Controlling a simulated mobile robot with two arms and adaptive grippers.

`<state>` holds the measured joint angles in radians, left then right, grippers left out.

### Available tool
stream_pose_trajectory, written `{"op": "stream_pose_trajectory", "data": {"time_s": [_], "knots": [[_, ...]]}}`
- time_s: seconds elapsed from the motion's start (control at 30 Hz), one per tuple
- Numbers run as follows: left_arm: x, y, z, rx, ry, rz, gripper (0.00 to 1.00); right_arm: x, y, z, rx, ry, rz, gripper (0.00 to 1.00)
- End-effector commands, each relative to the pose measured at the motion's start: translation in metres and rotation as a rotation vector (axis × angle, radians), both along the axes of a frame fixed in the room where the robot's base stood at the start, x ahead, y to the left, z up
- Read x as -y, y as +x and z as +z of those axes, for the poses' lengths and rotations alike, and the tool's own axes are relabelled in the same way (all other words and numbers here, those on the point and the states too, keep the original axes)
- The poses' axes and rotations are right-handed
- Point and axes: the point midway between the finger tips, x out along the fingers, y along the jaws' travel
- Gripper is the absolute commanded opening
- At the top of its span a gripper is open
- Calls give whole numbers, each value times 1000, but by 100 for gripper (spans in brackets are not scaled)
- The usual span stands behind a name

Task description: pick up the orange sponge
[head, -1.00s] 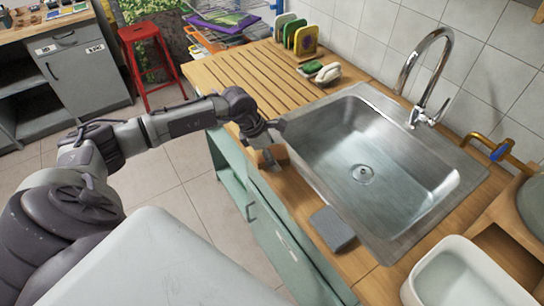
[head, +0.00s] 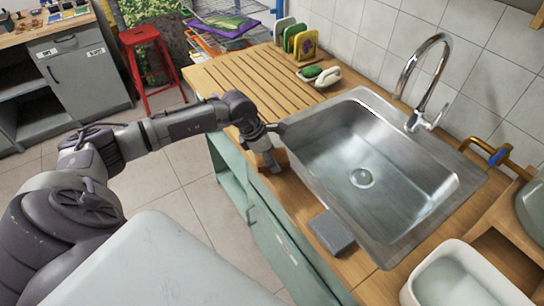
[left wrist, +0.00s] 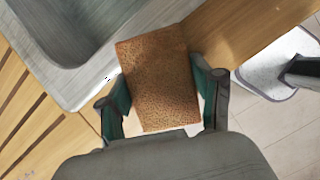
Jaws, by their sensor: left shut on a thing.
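The orange-brown sponge (left wrist: 158,75) is a porous rectangular block between the fingers of my left gripper (left wrist: 165,100) in the left wrist view. The fingers are shut on its two sides. In the head view the left gripper (head: 270,163) is at the counter's front edge, left of the sink, and partly covers the sponge (head: 280,158). I cannot tell whether the sponge touches the counter. My right gripper is not in view.
The steel sink (head: 370,185) with a tall tap (head: 425,85) is right of the gripper. A grey block (head: 332,231) lies on the front counter strip. A white basin (head: 465,275) is at lower right. A soap dish (head: 327,77) and rack (head: 302,42) stand behind the ribbed drainboard (head: 240,80).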

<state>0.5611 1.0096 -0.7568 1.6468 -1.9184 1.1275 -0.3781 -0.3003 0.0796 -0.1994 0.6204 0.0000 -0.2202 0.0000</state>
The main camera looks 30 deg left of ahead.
Motion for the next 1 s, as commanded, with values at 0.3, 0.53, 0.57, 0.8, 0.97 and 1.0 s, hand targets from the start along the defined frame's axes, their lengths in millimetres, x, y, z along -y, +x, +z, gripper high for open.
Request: {"op": "stream_pose_trajectory", "data": {"time_s": [0.3, 0.53, 0.57, 0.8, 0.97, 1.0], "knots": [[15, -3, 48, 6, -3, -8, 49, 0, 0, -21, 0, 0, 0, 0], [64, -19, 79, 7, -3, -7, 49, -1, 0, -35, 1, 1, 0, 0], [70, -21, 83, 8, -2, -7, 49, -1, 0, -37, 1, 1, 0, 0], [103, -31, 104, 3, -1, -3, 49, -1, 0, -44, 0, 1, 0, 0], [110, -34, 110, 2, 0, -1, 49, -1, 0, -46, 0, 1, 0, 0], [111, -35, 111, 1, 1, -1, 49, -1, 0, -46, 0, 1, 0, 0]]}}
